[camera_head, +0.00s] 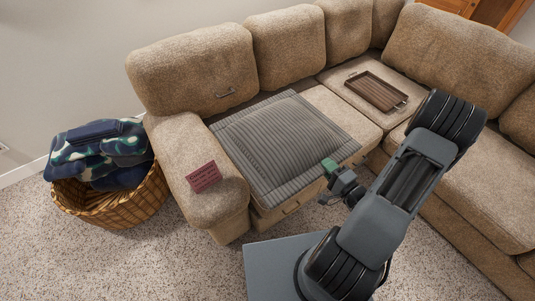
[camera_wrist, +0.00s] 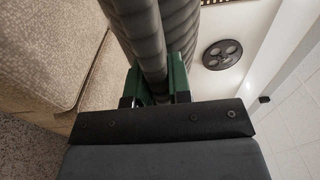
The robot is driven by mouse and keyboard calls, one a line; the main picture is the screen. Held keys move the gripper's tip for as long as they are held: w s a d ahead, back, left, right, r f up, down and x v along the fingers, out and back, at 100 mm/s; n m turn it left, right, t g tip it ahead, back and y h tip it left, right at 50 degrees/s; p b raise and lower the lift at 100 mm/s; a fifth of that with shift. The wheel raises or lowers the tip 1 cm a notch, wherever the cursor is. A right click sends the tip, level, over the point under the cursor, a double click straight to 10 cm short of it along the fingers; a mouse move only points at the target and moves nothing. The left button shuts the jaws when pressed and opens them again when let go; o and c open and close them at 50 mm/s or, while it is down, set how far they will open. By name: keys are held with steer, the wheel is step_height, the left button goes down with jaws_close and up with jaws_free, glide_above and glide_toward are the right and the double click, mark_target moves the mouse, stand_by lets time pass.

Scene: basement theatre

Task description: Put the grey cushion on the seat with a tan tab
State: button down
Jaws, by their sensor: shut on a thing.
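The grey cushion (camera_head: 283,140) is a flat, striped square pad. It is spread over the left seat of the tan sectional sofa, and its near right edge reaches the seat's front. I cannot tell whether it rests fully on the seat. My gripper (camera_head: 330,165) is at that near right edge, with green fingers. In the wrist view my gripper (camera_wrist: 160,82) is shut on the ribbed grey cushion (camera_wrist: 143,30). A small tab-like detail (camera_head: 290,207) shows on the sofa front below the cushion; its colour is hard to tell. The cushion hides most of the left seat.
A wooden tray (camera_head: 375,91) lies on the corner seat. A dark red booklet-like item (camera_head: 203,177) is on the left armrest, and a small metal item (camera_head: 225,93) is on the backrest. A wicker basket (camera_head: 113,207) with blankets stands left. Carpet in front is clear.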

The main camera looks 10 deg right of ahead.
step_height(320, 180, down, 12)
steer(key=b, duration=1.1)
steer(key=shift+w+d+f+b, duration=0.25)
steer(key=shift+w+f+b, duration=1.15)
steer(key=shift+w+f, duration=0.95)
steer(key=shift+w+d+f+b, duration=0.25)
steer(key=shift+w+f+b, duration=1.2)
steer(key=shift+w+f, duration=0.85)
steer(key=shift+w+d+f+b, duration=0.25)
steer(key=shift+w+f+b, duration=1.15)
steer(key=shift+w+f, duration=0.9)
steer(key=shift+s+f, duration=0.25)
steer(key=shift+f, duration=0.15)
steer(key=c, duration=1.5)
jaws_free()
steer(key=shift+f, duration=0.1)
steer(key=o, duration=0.5)
steer(key=shift+c, duration=0.2)
steer(key=shift+r, duration=0.3)
steer(key=p+v, duration=0.1)
steer(key=v, duration=1.1)
steer(key=shift+p, duration=0.4)
